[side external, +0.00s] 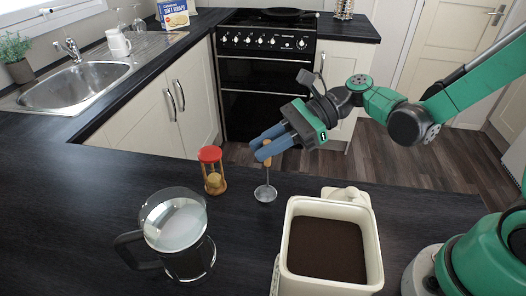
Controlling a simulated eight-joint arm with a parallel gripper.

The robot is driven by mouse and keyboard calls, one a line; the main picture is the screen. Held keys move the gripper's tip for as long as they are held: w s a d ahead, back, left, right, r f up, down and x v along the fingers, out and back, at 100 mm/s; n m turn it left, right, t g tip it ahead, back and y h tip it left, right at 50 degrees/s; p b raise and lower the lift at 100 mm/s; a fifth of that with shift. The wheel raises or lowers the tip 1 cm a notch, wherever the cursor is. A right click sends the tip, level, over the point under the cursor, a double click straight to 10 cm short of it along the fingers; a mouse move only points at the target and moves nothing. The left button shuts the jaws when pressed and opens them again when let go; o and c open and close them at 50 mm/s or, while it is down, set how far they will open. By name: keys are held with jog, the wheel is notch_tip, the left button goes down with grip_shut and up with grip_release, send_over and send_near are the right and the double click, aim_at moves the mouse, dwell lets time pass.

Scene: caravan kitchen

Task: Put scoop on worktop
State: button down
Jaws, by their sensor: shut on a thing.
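A scoop (265,193) with a round metal bowl, a thin metal stem and a wooden handle hangs upright below my gripper (264,148). My gripper's blue fingers are shut on the wooden handle. The bowl is at or just above the dark worktop (110,178); I cannot tell whether it touches.
A glass press (177,232) stands front left. An open cream canister (360,246) of dark grounds stands front right, its lid (345,195) behind it. The worktop farther left is clear.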

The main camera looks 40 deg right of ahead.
aim_at(267, 160)
jog(key=shift+f, duration=1.65)
jog(key=c, duration=0.8)
grip_release()
jog(key=s+d+r+n+t+h, duration=0.1)
jog(key=d+n+h, duration=0.3)
jog(key=n, duration=0.2)
jog(key=s+d+r+n+t+h, duration=0.1)
jog(key=s+d+r+n+h, duration=0.1)
jog(key=d+n+h, duration=0.2)
jog(key=s+d+r+n+t+h, duration=0.1)
jog(key=d+n+h, duration=0.3)
jog(key=n, duration=0.5)
jog(key=shift+s+r+n+t+h, duration=0.15)
jog(key=shift+s+n+t+h, duration=0.25)
jog(key=shift+t+h, duration=0.2)
